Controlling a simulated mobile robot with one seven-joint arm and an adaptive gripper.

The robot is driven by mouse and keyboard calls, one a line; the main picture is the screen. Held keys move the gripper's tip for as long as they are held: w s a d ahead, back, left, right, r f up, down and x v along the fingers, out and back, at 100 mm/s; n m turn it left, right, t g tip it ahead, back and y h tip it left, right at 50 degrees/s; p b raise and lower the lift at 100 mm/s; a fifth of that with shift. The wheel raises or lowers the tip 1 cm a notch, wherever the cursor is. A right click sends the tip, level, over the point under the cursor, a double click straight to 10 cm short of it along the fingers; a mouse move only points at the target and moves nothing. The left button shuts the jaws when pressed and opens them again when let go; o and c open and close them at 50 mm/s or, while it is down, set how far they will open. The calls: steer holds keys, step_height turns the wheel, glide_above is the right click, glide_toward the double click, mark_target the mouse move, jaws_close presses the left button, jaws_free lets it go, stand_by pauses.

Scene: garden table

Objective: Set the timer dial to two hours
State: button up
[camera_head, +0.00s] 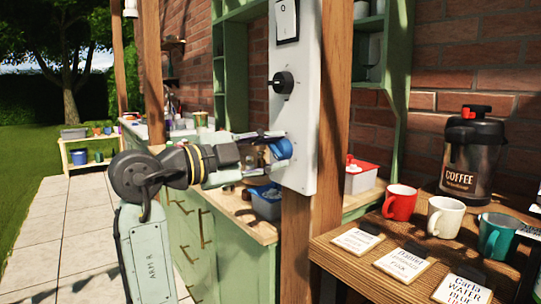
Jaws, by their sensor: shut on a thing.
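A white control panel (295,110) is fixed upright to a wooden post. The fingers hide part of the dial. I cannot read any time marks, so the dial's setting cannot be told.
A wooden table (335,262) at right holds a coffee flask (474,160), red (399,202), white (445,216) and teal (497,237) mugs, and cards (404,263). A green counter (190,215) with boxes stands behind my arm. Paving (55,250) at left is clear.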

steer(key=shift+r, duration=0.1)
stand_by(0.3)
steer(key=o, duration=1.2)
steer(key=shift+c, duration=0.2)
steer(key=v, duration=1.2)
